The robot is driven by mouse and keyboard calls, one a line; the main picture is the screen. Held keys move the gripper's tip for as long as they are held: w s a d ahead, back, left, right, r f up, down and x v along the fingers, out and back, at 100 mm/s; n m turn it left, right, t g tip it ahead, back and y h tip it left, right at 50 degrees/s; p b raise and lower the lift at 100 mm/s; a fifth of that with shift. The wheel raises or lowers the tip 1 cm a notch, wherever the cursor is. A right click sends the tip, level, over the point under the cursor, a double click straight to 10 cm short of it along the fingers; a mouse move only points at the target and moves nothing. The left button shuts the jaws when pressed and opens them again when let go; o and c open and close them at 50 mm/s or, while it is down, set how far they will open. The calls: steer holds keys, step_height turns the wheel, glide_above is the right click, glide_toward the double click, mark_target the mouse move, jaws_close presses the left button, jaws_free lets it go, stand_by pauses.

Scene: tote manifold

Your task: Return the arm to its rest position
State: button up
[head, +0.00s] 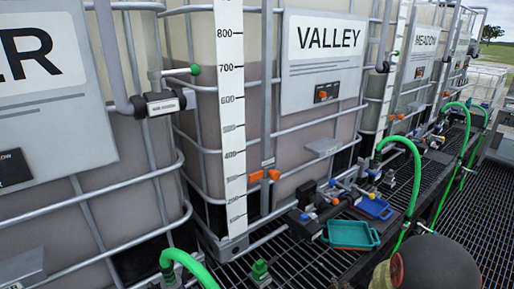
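A dark rounded part at the bottom right looks like a link of my own arm. Most of the arm is outside the picture. My gripper does not show in the head view, so what it holds cannot be seen. Nothing in this view shows the rest position.
Caged totes line the left, with a VALLEY sign (326,50) and a MEADOW sign (424,46). Green hoses (411,185) arch over the dark grating (483,225). A teal tray (350,235) and a blue tray (375,208) sit by the valves. Open grating lies right.

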steer(key=s+f+g, duration=0.4)
steer(key=s+f, duration=0.1)
steer(key=s, duration=0.2)
steer(key=s+a+r+g, duration=0.2)
steer(key=s+r+g, duration=0.15)
steer(key=s, duration=0.35)
steer(key=s+a+r, duration=0.3)
steer(key=s+r, duration=0.3)
steer(key=r, duration=0.5)
steer(key=s+a+r+n+t+y, duration=0.1)
steer(key=s+a+r, duration=0.2)
steer(key=r, duration=0.9)
steer(key=s+a+r+t, duration=0.1)
steer(key=s+a+r, duration=0.2)
steer(key=s+r, duration=0.6)
step_height(320, 180, up, 2)
steer(key=shift+a+r+y, duration=0.15)
steer(key=shift+a+y, duration=0.05)
steer(key=shift+y, duration=0.1)
